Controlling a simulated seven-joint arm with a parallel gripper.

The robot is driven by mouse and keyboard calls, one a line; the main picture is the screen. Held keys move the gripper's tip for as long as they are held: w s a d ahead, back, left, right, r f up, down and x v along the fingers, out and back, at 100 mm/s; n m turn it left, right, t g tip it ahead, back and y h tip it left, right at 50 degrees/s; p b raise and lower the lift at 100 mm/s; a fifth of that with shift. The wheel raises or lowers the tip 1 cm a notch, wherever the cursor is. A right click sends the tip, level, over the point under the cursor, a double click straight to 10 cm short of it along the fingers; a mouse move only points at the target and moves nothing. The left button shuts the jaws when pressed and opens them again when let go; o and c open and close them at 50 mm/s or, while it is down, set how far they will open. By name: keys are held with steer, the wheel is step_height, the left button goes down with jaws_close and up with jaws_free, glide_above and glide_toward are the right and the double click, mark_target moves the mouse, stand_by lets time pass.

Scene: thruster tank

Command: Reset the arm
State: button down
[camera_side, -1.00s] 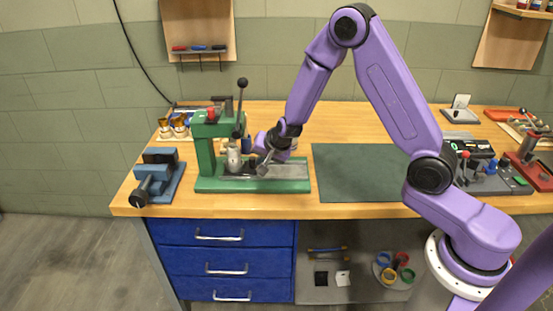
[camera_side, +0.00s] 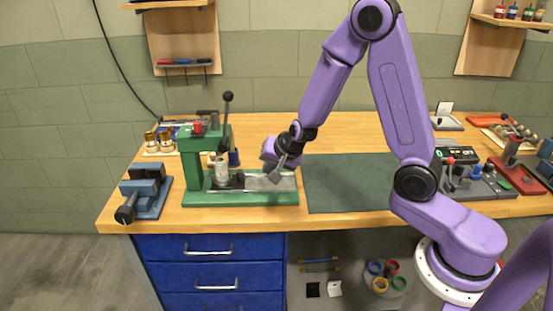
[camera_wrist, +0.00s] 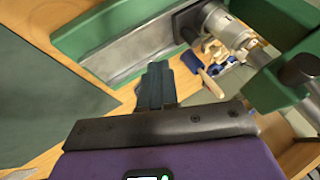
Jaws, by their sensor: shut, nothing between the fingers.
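My gripper (camera_side: 275,176) hangs from my purple arm over the right part of the green press base (camera_side: 240,197), near its grey metal bed. In the wrist view the dark fingers (camera_wrist: 157,84) are together, with nothing between them. The green press (camera_side: 190,160) stands to the left of my gripper with its black-knobbed lever (camera_side: 228,98) upright. A silver cylindrical part (camera_side: 221,170) stands on the bed under the press head, apart from my gripper. It also shows at the top of the wrist view (camera_wrist: 228,28).
A blue vise (camera_side: 145,190) sits at the left bench end. A dark green mat (camera_side: 345,184) lies clear to the right. A grey control box with levers (camera_side: 465,172) and a red press (camera_side: 512,165) stand farther right. Gold-topped parts (camera_side: 158,140) stand behind the press.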

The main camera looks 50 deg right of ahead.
steer(key=s+a+r+n+g+y, duration=0.2)
steer(key=s+a+r+n, duration=0.1)
steer(key=s+a+n, duration=0.4)
steer(key=s+a+r+n+g+y, duration=0.2)
steer(key=s+a+r+n+y, duration=0.15)
steer(key=s, duration=0.45)
steer(key=s+d+r+n+g+h, duration=0.1)
steer(key=s+d+n+h, duration=0.1)
steer(key=s+n, duration=0.4)
steer(key=s+d+r+n+g+h, duration=0.1)
steer(key=s+d+n, duration=0.3)
steer(key=s, duration=0.7)
steer(key=shift+s+d+r+n+g+h, duration=0.2)
steer(key=shift+s+n+g+h, duration=0.3)
steer(key=shift+n, duration=0.75)
steer(key=shift+w, duration=0.1)
